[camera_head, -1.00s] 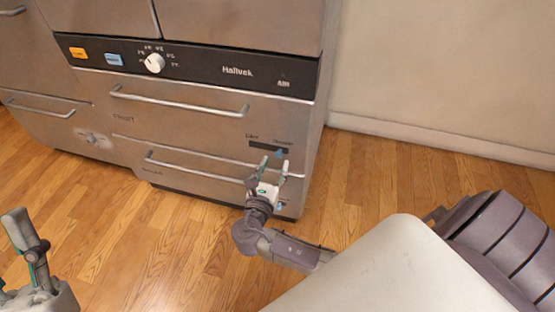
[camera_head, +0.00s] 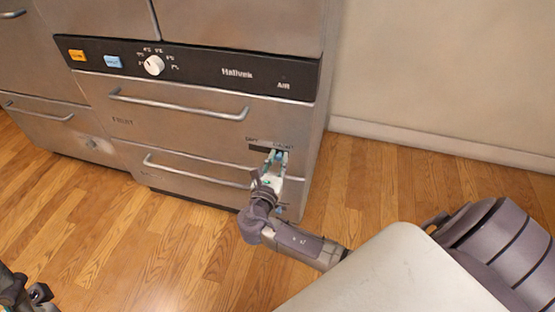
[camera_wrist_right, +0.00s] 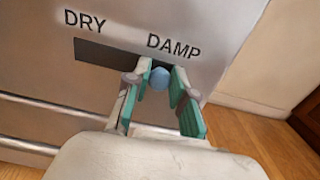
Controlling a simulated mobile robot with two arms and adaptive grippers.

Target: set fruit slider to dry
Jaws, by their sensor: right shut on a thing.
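The fruit slider is a blue knob (camera_wrist_right: 160,78) in a dark slot (camera_wrist_right: 98,53) on the front of the upper drawer, marked FRUIT (camera_head: 122,120). In the right wrist view the slot has DRY at its left end and DAMP at its right end. The knob is at the DAMP end. My right gripper (camera_wrist_right: 158,84) has its green-padded fingers on either side of the knob and is shut on it. In the head view this gripper (camera_head: 278,157) reaches up to the slot. My left gripper (camera_head: 22,292) is cut off at the bottom left corner.
Long bar handles cross the upper drawer (camera_head: 180,105) and lower drawer (camera_head: 195,173). A black panel above has a white dial (camera_head: 154,65), an orange button (camera_head: 77,55) and a blue button (camera_head: 113,61). The wood floor (camera_head: 400,180) to the right is clear.

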